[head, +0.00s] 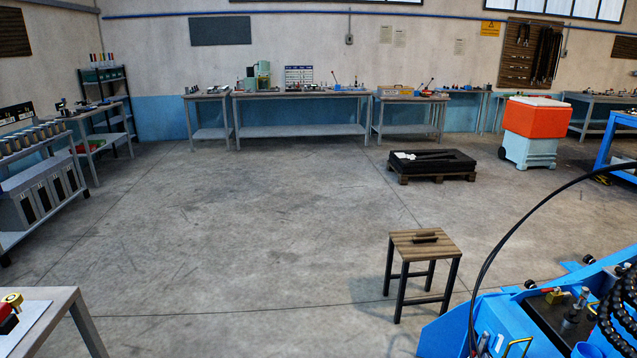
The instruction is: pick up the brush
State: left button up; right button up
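A small dark brown object (425,237) lies on top of a wooden-topped stool (402,249) right of centre. It may be the brush, but it is too small to tell for sure. The stool has thin dark legs and stands upright on the concrete floor. Neither of my grippers is in view.
Blue machinery (501,327) with a black hose fills the lower right, close to the stool. A grey table corner (68,302) is at lower left. A black-topped pallet (432,178) and an orange-and-blue cart (531,133) stand farther back. The central floor is clear.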

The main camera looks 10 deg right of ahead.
aim_at(420, 238)
jog(key=i+j+z, duration=0.1)
jog(key=i, duration=1.6)
jog(key=i+l+z, duration=0.1)
jog(key=i+z, duration=0.2)
jog(key=i, duration=0.25)
jog(key=i+z, duration=0.3)
jog(key=i, duration=0.3)
jog(key=i+j+z, duration=0.2)
jog(key=i+z, duration=0.15)
jog(key=i, duration=0.2)
jog(key=i+z, duration=0.2)
jog(key=i, duration=0.35)
jog(key=i+j+z, duration=0.25)
jog(key=i, duration=0.35)
jog(key=l, duration=0.1)
